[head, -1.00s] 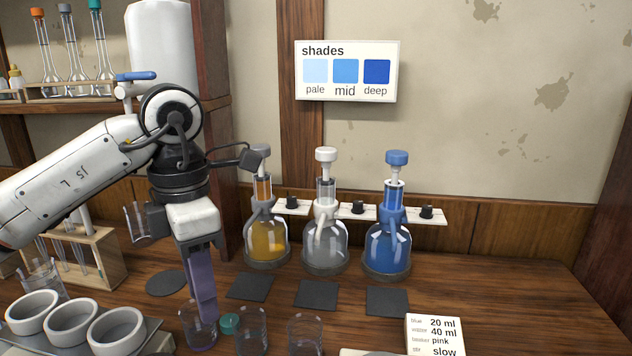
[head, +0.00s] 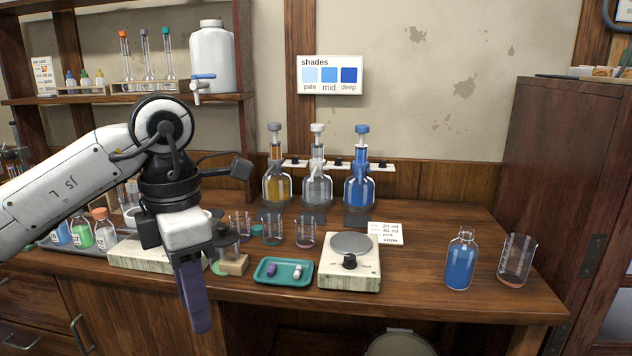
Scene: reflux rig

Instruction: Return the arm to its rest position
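My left arm reaches in from the left in the head view, and my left gripper (head: 196,295) points down in front of the bench's front edge. I see its purple finger side-on, so the gap between the fingers is hidden. Nothing clearly shows held in it. The gripper hides part of the bench behind it. My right gripper is not in view.
On the bench stand a hotplate (head: 349,276), a teal tray (head: 284,266), a blue-filled bottle (head: 461,262), a beaker (head: 516,262) with pinkish contents and small beakers (head: 272,230). Three dispenser bottles (head: 318,187) stand behind. A cabinet (head: 535,170) borders the right.

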